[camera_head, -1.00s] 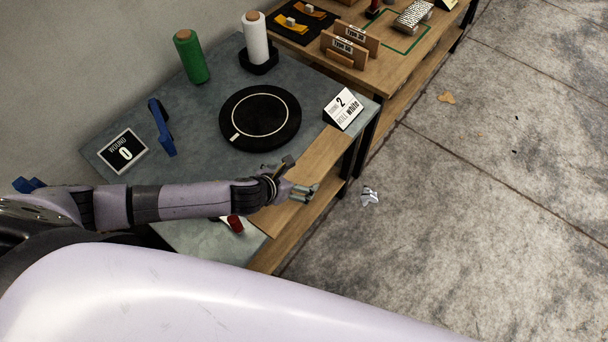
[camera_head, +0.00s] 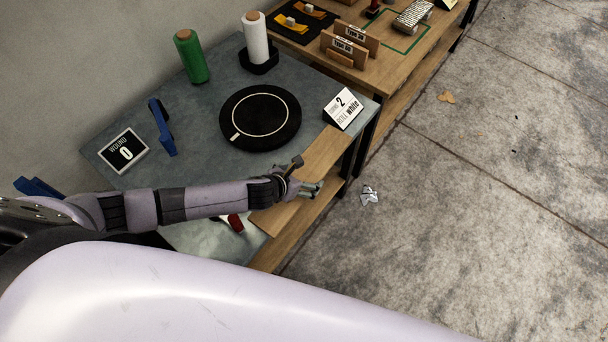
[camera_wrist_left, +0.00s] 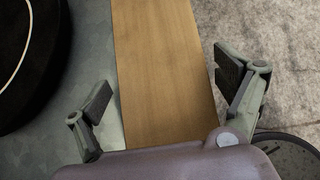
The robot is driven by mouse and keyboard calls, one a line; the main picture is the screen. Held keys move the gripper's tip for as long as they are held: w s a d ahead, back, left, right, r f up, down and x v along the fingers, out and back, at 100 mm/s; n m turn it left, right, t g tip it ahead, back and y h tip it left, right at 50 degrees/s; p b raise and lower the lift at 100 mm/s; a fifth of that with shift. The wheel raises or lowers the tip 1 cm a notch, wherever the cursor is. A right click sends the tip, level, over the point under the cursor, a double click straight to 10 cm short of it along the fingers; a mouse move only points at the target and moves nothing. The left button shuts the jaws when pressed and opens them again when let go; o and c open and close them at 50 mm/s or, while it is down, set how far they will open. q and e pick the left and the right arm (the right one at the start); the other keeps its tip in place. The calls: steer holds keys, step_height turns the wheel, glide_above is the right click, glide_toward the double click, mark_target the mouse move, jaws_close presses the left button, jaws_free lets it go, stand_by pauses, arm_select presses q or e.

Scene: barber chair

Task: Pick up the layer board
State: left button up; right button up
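The layer board is a long light-brown wooden board (camera_head: 318,160) lying along the right edge of the grey table. In the left wrist view the board (camera_wrist_left: 165,65) runs up the middle between my two fingers. My left gripper (camera_head: 308,189) is over the board's nearer half. In the left wrist view the left gripper (camera_wrist_left: 168,98) is open, with one finger on each side of the board and nothing held. I cannot tell whether the fingers touch it. My forearm hides part of the board in the head view. My right gripper is not in view.
On the grey table (camera_head: 205,112) are a black round turntable (camera_head: 260,118), a green spool (camera_head: 191,57), a white spool (camera_head: 256,40), a "roll white" sign (camera_head: 343,109), a "0" sign (camera_head: 122,150) and a blue tool (camera_head: 161,127). A red item (camera_head: 235,222) lies near my forearm. The right-hand floor is mostly clear.

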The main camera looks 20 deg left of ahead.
arm_select(q)
steer(key=c, duration=1)
steer(key=shift+c, duration=0.2)
steer(key=shift+r, duration=0.1)
